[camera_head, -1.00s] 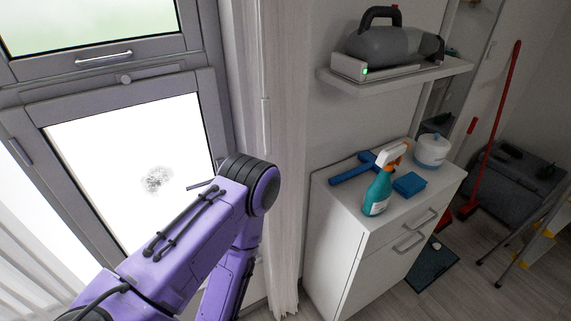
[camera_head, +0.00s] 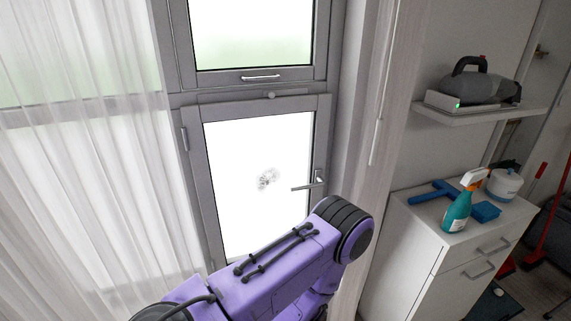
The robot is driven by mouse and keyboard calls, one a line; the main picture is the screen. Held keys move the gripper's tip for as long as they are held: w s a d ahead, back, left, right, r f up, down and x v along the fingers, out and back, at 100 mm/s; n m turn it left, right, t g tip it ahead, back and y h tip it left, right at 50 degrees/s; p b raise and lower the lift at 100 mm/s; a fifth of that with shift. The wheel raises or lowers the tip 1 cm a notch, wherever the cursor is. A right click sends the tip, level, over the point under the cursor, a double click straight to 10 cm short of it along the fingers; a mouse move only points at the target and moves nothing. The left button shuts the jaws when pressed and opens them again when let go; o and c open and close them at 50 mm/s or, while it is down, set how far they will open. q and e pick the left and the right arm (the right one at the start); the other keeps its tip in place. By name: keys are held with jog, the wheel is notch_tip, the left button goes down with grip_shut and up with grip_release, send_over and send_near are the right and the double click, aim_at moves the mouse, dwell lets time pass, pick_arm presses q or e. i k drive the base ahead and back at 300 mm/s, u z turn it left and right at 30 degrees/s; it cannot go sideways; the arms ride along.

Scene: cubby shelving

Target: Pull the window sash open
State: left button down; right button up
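The window stands ahead, in a grey frame. Its lower sash (camera_head: 205,179) has a bright pane with a dark smudge (camera_head: 267,179) and looks closed. A lever handle (camera_head: 311,184) sticks out from the sash's right side, and a hinge shows on the left. The upper sash (camera_head: 318,35) has a small bar handle (camera_head: 261,77) on its bottom rail and also looks closed. My purple arm rises from the bottom of the view and covers the lower right of the window. Neither gripper shows.
White sheer curtains (camera_head: 85,190) hang left of the window. A white cabinet (camera_head: 405,255) at the right bears a spray bottle (camera_head: 457,212), a blue squeegee (camera_head: 433,192), a blue sponge (camera_head: 485,212) and a white tub (camera_head: 503,184). A handheld vacuum (camera_head: 484,88) sits on a wall shelf (camera_head: 500,114).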

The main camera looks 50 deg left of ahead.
aim_at(194, 117)
jog(key=u, duration=0.7)
